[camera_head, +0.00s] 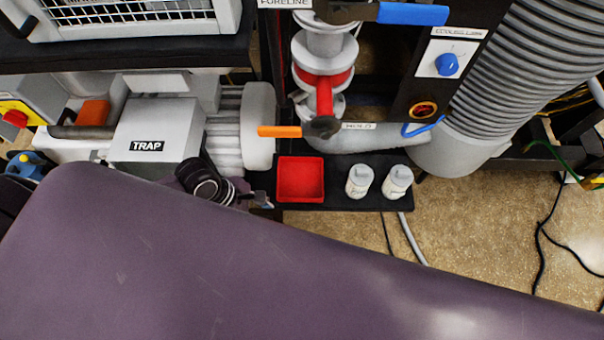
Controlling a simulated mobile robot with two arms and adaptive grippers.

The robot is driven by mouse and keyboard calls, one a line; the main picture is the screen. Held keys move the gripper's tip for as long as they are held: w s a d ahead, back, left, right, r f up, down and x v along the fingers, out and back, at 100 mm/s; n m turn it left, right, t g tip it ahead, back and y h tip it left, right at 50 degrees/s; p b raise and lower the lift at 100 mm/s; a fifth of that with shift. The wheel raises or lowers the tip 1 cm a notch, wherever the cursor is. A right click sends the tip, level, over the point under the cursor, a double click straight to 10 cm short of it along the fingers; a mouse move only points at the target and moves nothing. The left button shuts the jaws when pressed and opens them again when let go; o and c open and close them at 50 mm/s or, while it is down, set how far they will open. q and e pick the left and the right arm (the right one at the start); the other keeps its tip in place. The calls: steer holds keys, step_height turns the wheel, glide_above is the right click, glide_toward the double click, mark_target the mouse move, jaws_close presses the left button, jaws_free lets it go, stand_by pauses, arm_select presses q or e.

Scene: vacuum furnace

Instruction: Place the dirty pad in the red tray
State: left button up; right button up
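The red tray (301,179) is a small square tray on a black shelf, right of centre in the head view. It looks empty. I see no dirty pad; it may be hidden. A dark wrist and part of a gripper (261,199), which seems to be my left one, show just left of the tray, low beside the shelf. Its fingers are small and mostly hidden behind my large purple arm link, so its opening and anything in it cannot be made out. My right gripper is not in view.
Two white lidded jars (359,181) (397,182) stand right of the tray on the black shelf (335,197). Behind it are an orange-handled valve (280,131) and a grey pipe. The TRAP unit (152,130) is at left. Cables lie on the floor at right.

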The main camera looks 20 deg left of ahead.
arm_select(q)
glide_above(305, 181)
steer(key=s+a, duration=0.2)
steer(key=shift+d+b, duration=0.15)
steer(key=shift+b, duration=0.15)
steer(key=shift+w+d, duration=0.2)
steer(key=shift+w, duration=0.45)
steer(key=shift+w+f, duration=0.15)
steer(key=shift+f, duration=0.2)
step_height(305, 181, down, 2)
steer(key=shift+f+b, duration=0.2)
steer(key=shift+b, duration=0.15)
steer(key=shift+f, duration=0.15)
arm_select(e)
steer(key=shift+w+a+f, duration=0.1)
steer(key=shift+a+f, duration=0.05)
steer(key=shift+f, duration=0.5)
arm_select(q)
steer(key=shift+f, duration=0.15)
steer(key=o, duration=1)
